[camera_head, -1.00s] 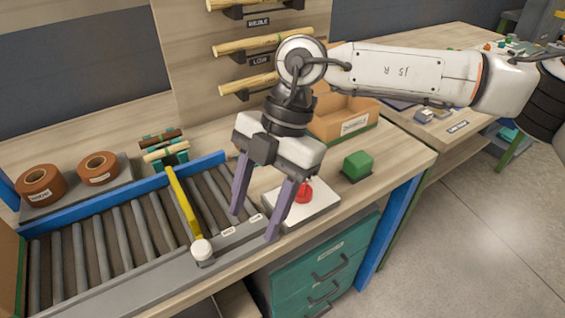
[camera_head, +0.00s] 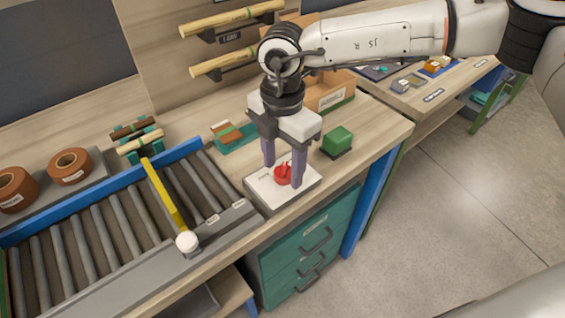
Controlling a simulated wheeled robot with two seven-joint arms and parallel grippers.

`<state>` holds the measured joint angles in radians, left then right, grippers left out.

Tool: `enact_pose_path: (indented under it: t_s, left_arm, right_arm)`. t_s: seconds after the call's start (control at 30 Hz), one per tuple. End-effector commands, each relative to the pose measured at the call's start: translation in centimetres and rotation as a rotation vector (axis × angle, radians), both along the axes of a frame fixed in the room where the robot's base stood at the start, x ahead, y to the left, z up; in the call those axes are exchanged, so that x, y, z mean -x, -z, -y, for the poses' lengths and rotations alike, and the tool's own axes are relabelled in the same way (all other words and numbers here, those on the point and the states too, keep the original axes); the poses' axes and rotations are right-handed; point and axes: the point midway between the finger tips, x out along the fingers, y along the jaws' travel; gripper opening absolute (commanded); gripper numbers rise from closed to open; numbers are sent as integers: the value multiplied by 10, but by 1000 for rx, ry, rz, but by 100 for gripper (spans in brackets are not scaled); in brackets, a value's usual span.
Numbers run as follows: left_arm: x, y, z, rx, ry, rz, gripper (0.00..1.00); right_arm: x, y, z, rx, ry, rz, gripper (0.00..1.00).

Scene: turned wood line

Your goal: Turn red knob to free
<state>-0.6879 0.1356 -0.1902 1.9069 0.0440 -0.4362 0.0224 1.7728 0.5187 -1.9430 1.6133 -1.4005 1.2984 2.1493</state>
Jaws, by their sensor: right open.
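The red knob (camera_head: 283,175) sits on a white box (camera_head: 266,195) near the front edge of the wooden bench. My right gripper (camera_head: 284,175) points down over the box, its two purple-grey fingers apart. One finger is at the knob's left and far side, the other at its right, with the knob between the tips. I cannot tell whether the fingers touch the knob. The lettering on the box is too small to read. My left gripper is not in view.
A roller conveyor (camera_head: 110,228) with a yellow bar (camera_head: 163,192) and white-ended lever (camera_head: 187,242) lies left of the box. A green block (camera_head: 338,139) stands behind right. A cardboard bin (camera_head: 330,95) is farther back. Teal drawers (camera_head: 312,245) are below the bench.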

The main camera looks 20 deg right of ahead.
Motion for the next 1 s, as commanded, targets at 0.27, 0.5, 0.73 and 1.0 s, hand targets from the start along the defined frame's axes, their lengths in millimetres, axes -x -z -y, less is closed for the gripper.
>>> enact_pose_path:
  t_s: [0.27, 0.5, 0.73, 1.0]
  left_arm:
    - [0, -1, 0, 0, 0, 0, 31]
    - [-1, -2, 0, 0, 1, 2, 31]
    - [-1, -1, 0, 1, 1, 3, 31]
    - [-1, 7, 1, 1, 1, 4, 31]
  right_arm:
    - [-1, 6, 0, -1, 0, 3, 51]
    - [0, 6, 0, -2, 0, 1, 25]
    - [0, 6, 0, -2, -3, 1, 10]
    - [0, 8, 0, -3, -78, 1, 10]
